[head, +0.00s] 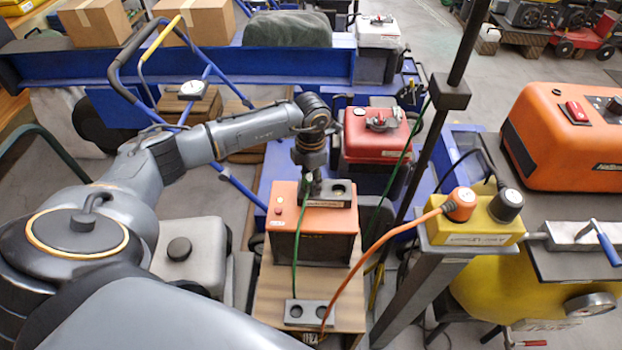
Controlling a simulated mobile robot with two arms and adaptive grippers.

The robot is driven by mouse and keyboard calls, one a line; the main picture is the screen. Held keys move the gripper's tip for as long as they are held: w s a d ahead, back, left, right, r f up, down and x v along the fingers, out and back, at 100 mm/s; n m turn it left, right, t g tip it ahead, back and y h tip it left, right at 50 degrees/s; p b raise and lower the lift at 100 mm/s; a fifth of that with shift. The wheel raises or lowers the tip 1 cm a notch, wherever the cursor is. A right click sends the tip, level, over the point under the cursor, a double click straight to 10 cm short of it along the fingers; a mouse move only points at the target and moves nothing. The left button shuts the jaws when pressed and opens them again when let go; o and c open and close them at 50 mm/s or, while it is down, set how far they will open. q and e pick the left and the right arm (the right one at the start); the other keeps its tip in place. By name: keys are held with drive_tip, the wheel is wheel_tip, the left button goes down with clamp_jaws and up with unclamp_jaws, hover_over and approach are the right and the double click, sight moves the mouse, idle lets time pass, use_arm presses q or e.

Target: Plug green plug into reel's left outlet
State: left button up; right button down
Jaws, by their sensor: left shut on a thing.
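My left gripper (313,186) points down at the left end of a grey two-hole outlet block (340,200) on top of an orange box (312,245). It is shut on the green plug, which is mostly hidden by the jaws. A green cord (295,250) hangs from there down the box's front. The block's right hole is visible and empty; its left hole is hidden behind the gripper. I cannot tell whether the plug is inside it. No label identifies the reel. My right gripper is not in view.
A second grey two-hole block (292,312) lies on the wooden surface in front. A yellow outlet box (470,228) at right holds an orange plug (460,203) and a black plug (506,204). An orange cord and a dark pole (437,140) stand right of the orange box.

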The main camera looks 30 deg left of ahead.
use_arm(q)
drive_tip(key=o, duration=1.3)
drive_tip(key=shift+c, duration=0.2)
